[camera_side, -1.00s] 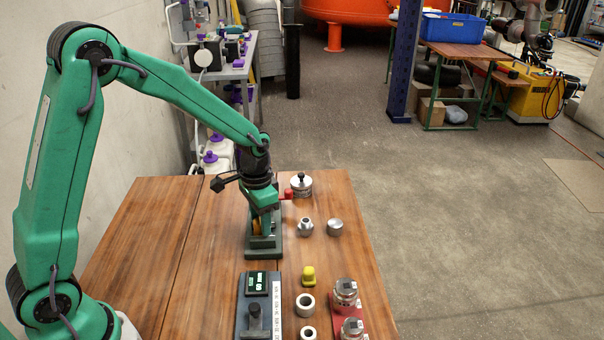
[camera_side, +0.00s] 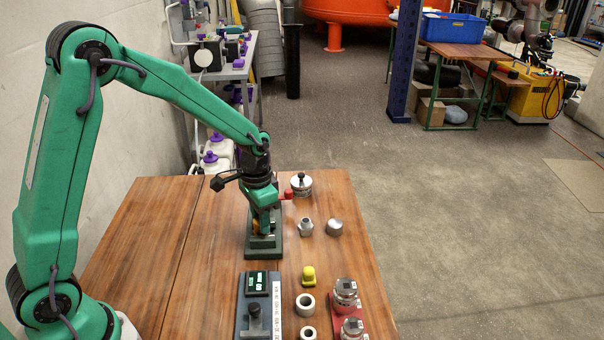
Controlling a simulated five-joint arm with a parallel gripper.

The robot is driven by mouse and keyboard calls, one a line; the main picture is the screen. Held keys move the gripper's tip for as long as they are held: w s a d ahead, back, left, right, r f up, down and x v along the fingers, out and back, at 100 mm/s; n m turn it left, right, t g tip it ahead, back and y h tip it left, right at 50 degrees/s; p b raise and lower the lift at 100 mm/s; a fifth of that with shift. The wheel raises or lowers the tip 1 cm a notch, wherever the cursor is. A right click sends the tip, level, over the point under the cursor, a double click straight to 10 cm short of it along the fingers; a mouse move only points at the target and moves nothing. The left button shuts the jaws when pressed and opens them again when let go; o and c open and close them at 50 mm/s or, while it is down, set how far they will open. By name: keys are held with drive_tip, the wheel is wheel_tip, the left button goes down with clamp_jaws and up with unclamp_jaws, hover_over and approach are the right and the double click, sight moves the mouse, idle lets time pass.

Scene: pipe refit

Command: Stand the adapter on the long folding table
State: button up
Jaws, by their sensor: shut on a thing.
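My gripper (camera_side: 262,229) points down over the dark green holder (camera_side: 264,253) on the wooden folding table (camera_side: 150,245). It is shut on a small brass-coloured piece (camera_side: 256,227), which is mostly hidden by the jaws. The piece is at the holder, and I cannot tell whether it still touches it. I cannot tell for sure that this piece is the adapter. A silver hex-shaped fitting (camera_side: 306,227) stands on the table just right of the holder.
Right of the holder are a silver round cap (camera_side: 334,228) and a silver disc with a black knob (camera_side: 301,185). Nearer are a yellow piece (camera_side: 308,276), metal rings (camera_side: 305,305), a red rack (camera_side: 361,318) and a grey gauge block (camera_side: 257,310). The table's left side is clear.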

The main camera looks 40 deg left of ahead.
drive_tip(key=shift+r, duration=0.6)
drive_tip(key=shift+r, duration=0.35)
drive_tip(key=shift+r, duration=0.35)
drive_tip(key=shift+r, duration=0.35)
drive_tip(key=shift+r, duration=0.1)
drive_tip(key=w+d, duration=0.5)
drive_tip(key=d, duration=0.5)
drive_tip(key=shift+d+f, duration=0.25)
drive_tip(key=shift+s+f, duration=0.1)
drive_tip(key=shift+f, duration=0.05)
